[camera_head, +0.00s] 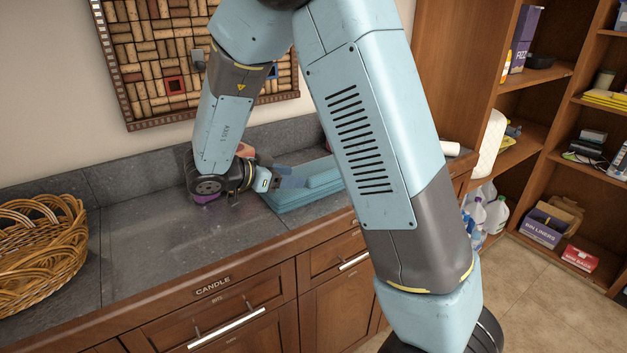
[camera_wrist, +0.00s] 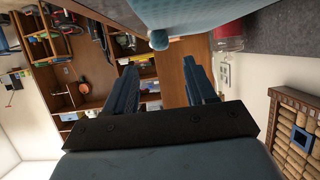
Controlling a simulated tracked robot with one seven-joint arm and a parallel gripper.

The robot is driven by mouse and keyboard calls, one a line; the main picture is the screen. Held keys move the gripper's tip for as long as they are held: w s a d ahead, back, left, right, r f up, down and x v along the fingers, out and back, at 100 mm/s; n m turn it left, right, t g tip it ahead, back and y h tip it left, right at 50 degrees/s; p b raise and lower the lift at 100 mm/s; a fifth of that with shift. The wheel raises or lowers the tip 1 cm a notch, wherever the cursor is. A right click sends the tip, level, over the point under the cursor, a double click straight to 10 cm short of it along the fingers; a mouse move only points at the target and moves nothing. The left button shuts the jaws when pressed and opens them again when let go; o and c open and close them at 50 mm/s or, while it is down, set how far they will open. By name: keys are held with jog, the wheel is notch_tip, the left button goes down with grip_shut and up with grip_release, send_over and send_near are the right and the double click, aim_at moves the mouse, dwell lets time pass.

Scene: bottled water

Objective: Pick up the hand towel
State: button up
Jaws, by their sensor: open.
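The hand towel appears to be the folded teal cloth (camera_head: 312,188) lying on the grey counter (camera_head: 150,235), partly hidden behind my arm in the head view. In the wrist view a blue surface that looks like the towel (camera_wrist: 200,12) fills the top edge, outside the space between the fingers. My gripper (camera_head: 290,178) is low over the counter, at the towel's left side and pointing right. In the wrist view its two fingers (camera_wrist: 158,75) are apart with nothing between them. Whether a finger touches the towel cannot be told.
A wicker basket (camera_head: 42,250) stands at the counter's left. A cork board (camera_head: 165,60) hangs on the wall behind. A reddish object (camera_wrist: 228,32) is near the towel, and something purple (camera_head: 207,198) shows under my wrist. Wooden shelves (camera_head: 540,135) stand right. The left-middle counter is clear.

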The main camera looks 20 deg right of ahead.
aim_at(309, 178)
jog(key=shift+x, duration=3.7)
jog(key=shift+w+a+f, duration=0.1)
jog(key=shift+f, duration=0.1)
grip_shut()
